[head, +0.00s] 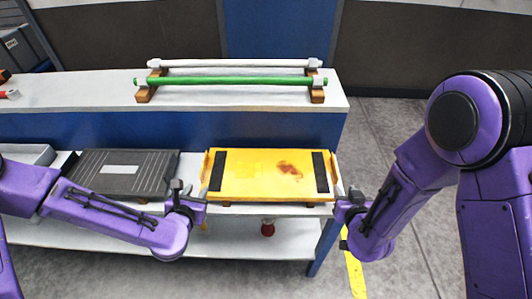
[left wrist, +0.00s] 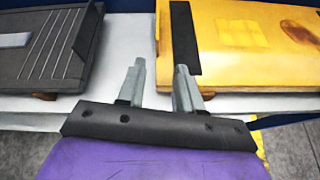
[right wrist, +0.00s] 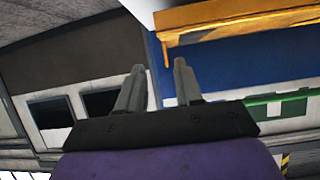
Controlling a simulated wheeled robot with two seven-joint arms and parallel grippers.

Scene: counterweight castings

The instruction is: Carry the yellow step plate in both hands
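The yellow step plate (head: 250,183) lies flat on the shelf, with a black strip near each end and a brown stain. In the left wrist view the plate (left wrist: 222,65) fills the upper right. My left gripper (head: 188,190) is open and empty at the plate's left end; its fingers (left wrist: 158,82) point into the gap beside the plate, and I cannot tell whether one touches it. My right gripper (head: 348,200) is open and empty just off the plate's right end. In the right wrist view the plate's edge (right wrist: 240,16) shows above and right of the fingers (right wrist: 158,82).
A dark grey ribbed plate (head: 125,173) lies left of the yellow one. A green bar (head: 230,81) and a white bar (head: 235,63) rest on wooden holders on the upper shelf. A red object (head: 267,228) stands below. Floor is clear at right.

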